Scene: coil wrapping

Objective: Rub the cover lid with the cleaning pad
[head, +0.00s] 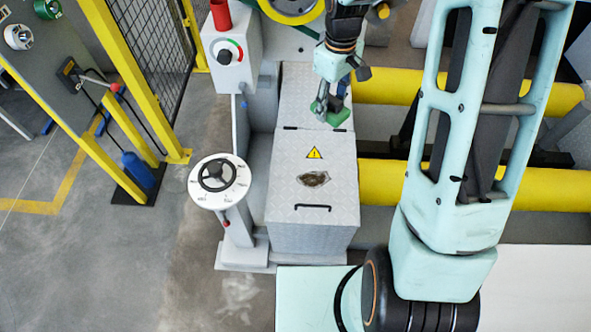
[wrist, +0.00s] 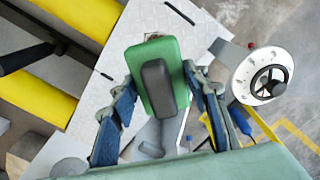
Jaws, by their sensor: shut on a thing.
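The cover lid (head: 275,178) is a grey patterned metal plate on a box. It bears a yellow warning triangle (head: 314,153), a brown stain (head: 313,179) and a black handle (head: 313,207). The lid also shows in the wrist view (wrist: 150,17), where the pad partly hides the stain. My gripper (head: 325,106) is shut on the green cleaning pad (head: 339,117), beyond the lid's far, hinged edge in the head view. In the wrist view the pad (wrist: 167,54) with its dark grip (wrist: 157,88) sits between the fingers (wrist: 160,85). I cannot tell whether it touches the surface below.
A white round dial with a black handwheel (head: 218,175) stands left of the lid. A control box (head: 230,52) with a red cup (head: 221,15) is behind it. Yellow rollers (head: 385,172) lie to the right. A yellow-framed fence (head: 150,50) stands at the left.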

